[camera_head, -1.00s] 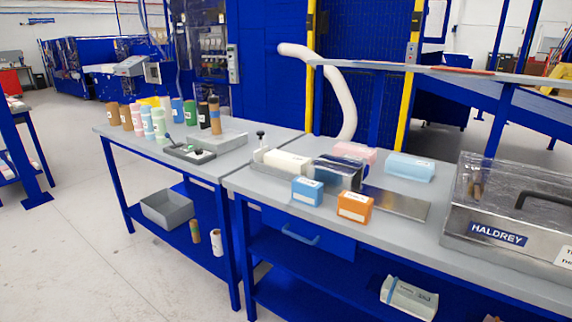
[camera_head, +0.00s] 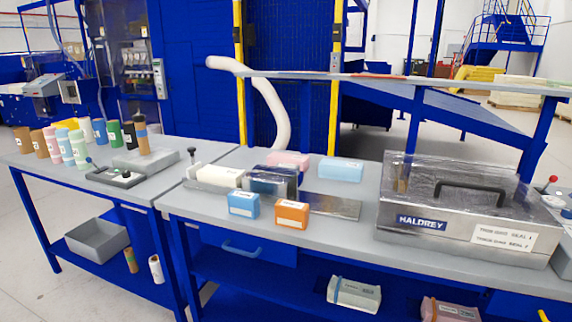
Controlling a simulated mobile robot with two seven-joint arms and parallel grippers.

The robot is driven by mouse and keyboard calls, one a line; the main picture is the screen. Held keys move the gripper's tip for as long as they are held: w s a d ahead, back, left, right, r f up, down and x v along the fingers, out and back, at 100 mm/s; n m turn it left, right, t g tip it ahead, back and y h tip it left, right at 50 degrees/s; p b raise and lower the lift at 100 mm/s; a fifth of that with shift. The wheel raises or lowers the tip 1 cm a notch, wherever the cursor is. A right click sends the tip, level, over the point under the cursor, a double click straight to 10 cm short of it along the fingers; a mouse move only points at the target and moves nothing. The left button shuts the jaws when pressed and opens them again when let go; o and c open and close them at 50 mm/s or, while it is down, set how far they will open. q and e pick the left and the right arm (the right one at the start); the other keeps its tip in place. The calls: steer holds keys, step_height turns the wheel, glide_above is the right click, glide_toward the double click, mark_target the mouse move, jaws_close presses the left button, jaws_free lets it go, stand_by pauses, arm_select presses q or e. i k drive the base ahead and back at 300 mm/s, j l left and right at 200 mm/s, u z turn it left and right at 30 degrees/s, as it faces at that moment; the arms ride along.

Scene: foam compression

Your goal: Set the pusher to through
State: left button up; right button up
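The likely pusher is the white block with a small black-knobbed post (camera_head: 216,176) at the left end of the metal bench fixture. It sits against a dark, clear-sided sleeve (camera_head: 272,181), from which a flat metal plate (camera_head: 335,205) runs out to the right. Any position marking on the pusher is too small to read. Neither of my grippers shows in the head view.
Blue (camera_head: 243,205) and orange (camera_head: 292,214) blocks stand in front of the fixture. Pink (camera_head: 289,160) and light blue (camera_head: 341,170) blocks stand behind it. A HALDREY clear-lidded metal box (camera_head: 450,205) fills the bench's right. Several coloured rolls stand on the left table (camera_head: 165,160).

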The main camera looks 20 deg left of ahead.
mark_target(191, 173)
steer(key=u, duration=1.25)
steer(key=i+j+z, duration=0.1)
steer(key=i+j, duration=0.15)
steer(key=i+j+z, duration=0.1)
steer(key=j, duration=0.25)
steer(key=i+j+z, duration=0.1)
steer(key=i+j, duration=0.2)
steer(key=i+j+z, duration=0.1)
steer(key=j, duration=0.3)
steer(key=i+j+z, duration=0.1)
steer(key=i+j, duration=0.2)
steer(key=i+j+z, duration=0.1)
steer(key=j, duration=0.3)
steer(key=i, duration=0.05)
